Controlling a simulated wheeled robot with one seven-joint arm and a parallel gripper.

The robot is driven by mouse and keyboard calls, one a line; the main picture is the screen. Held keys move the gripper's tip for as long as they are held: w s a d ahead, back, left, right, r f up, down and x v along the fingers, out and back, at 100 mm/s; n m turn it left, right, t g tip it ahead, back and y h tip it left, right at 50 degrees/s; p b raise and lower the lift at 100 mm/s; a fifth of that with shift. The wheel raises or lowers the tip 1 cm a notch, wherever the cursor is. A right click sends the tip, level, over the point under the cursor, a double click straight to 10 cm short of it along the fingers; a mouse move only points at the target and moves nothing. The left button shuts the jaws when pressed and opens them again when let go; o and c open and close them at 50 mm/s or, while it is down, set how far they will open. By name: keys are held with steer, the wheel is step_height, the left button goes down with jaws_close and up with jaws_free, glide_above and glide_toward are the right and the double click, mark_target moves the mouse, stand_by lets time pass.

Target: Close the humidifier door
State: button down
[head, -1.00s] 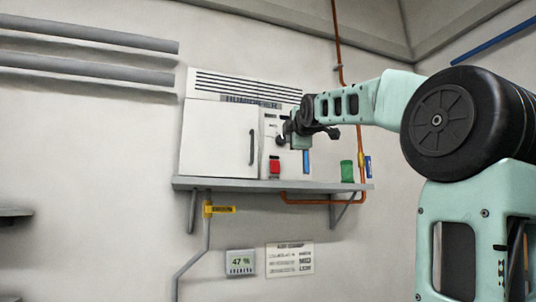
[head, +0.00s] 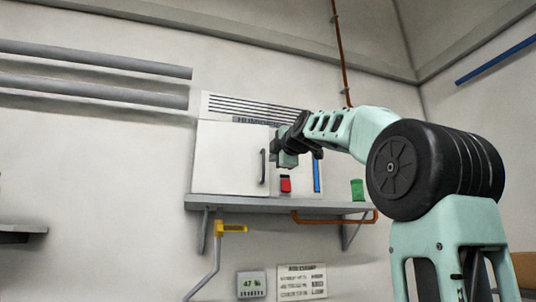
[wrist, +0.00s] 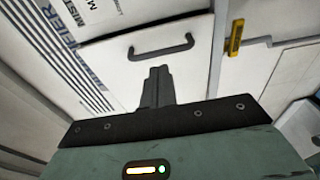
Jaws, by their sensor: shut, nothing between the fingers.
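The humidifier (head: 250,106) is a white box with a dark-slotted grille, standing on a wall shelf. Its white door (head: 225,160) has a dark bar handle (head: 263,166) near its right edge. The door stands nearly flush with the front; I cannot tell whether a small gap remains. In the wrist view the handle (wrist: 160,46) lies just beyond my fingertips, and the door face (wrist: 115,75) is behind them. My gripper (wrist: 158,72) is shut and empty, in front of the door near its handle side; I cannot tell if it touches. In the head view my gripper (head: 284,160) hides part of the control panel.
The grey shelf (head: 240,203) runs below the humidifier. A red item (head: 286,184), a blue strip (head: 317,176) and a green container (head: 357,189) are to the right.

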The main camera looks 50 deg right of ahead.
steer(key=shift+p+x, duration=1.35)
steer(key=shift+x, duration=1.3)
steer(key=shift+d, duration=0.1)
